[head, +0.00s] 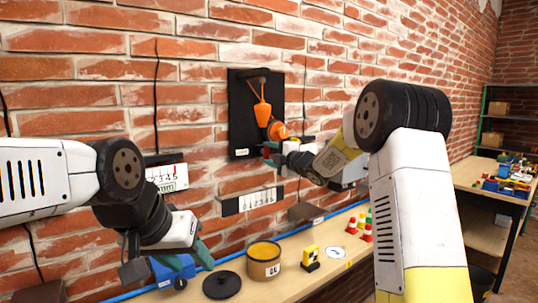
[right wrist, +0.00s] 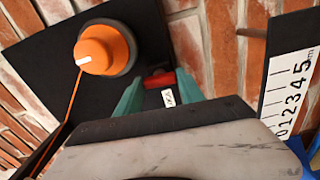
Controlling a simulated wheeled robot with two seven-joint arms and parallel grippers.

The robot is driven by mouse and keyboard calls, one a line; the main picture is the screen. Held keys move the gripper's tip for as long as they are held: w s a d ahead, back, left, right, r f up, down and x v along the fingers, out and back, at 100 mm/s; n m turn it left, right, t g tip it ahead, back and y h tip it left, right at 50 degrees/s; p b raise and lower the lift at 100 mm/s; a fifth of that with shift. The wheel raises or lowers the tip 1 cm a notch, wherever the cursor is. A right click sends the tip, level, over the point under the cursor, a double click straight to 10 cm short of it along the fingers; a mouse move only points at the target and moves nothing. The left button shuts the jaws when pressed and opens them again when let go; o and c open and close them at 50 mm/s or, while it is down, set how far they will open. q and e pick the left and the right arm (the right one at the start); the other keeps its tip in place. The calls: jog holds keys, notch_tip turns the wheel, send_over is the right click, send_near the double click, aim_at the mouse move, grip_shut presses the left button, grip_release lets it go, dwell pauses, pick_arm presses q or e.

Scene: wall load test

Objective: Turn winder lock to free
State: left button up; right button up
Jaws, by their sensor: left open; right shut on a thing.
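A black board (head: 240,113) on the brick wall carries an orange winder knob (head: 277,131) with an orange cord (head: 261,95) rising from it to a peg. In the right wrist view the knob (right wrist: 103,50) has a white mark on its face. A small red lever (right wrist: 158,80), apparently the winder lock, sits at the board's lower edge beside a small white label (right wrist: 168,98) too small to read. My right gripper (right wrist: 160,86) is shut on this red lever, with a green finger on each side. My left gripper (head: 192,260) is open and empty above the bench.
The bench (head: 220,299) holds a black disc (head: 222,285), a tin of yellow stuff (head: 263,262), a yellow block (head: 310,259), a white disc (head: 336,253) and several small coloured pieces (head: 362,228).

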jog(key=shift+f+n, duration=0.1)
jog(key=shift+n, duration=0.3)
jog(key=o, duration=1.4)
jog(key=shift+c, duration=0.2)
jog(key=shift+s+d, duration=0.1)
jog(key=v, duration=0.7)
jog(key=shift+s, duration=0.25)
jog(key=shift+d, duration=0.2)
